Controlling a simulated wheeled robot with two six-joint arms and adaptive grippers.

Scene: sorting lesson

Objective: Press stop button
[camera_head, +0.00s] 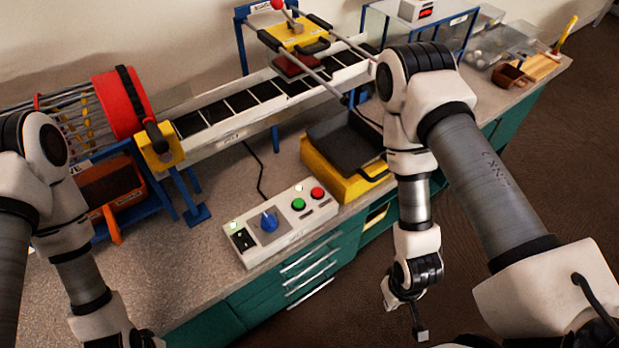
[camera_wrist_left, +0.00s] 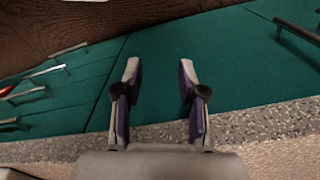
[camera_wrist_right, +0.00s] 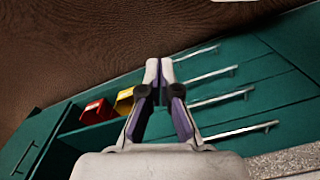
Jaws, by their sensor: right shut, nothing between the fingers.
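A white control box (camera_head: 258,250) sits on the bench near its front edge. It carries a red button (camera_head: 317,193), a green button (camera_head: 298,204), a blue knob (camera_head: 269,220) and a black switch at its left end. No gripper touches it. My right gripper (camera_head: 421,335) hangs in front of the bench, to the right of and apart from the box. In the right wrist view its fingertips (camera_wrist_right: 159,66) are together with nothing between them. In the left wrist view my left gripper (camera_wrist_left: 160,68) is open and empty, above the bench's front edge. The head view does not show its fingers.
A conveyor (camera_head: 240,107) runs behind the box, with a red drum (camera_head: 120,104) at its left end. A yellow bin with a black top (camera_head: 347,142) stands right of the box. Green drawers (camera_head: 301,276) with metal handles lie below the bench top.

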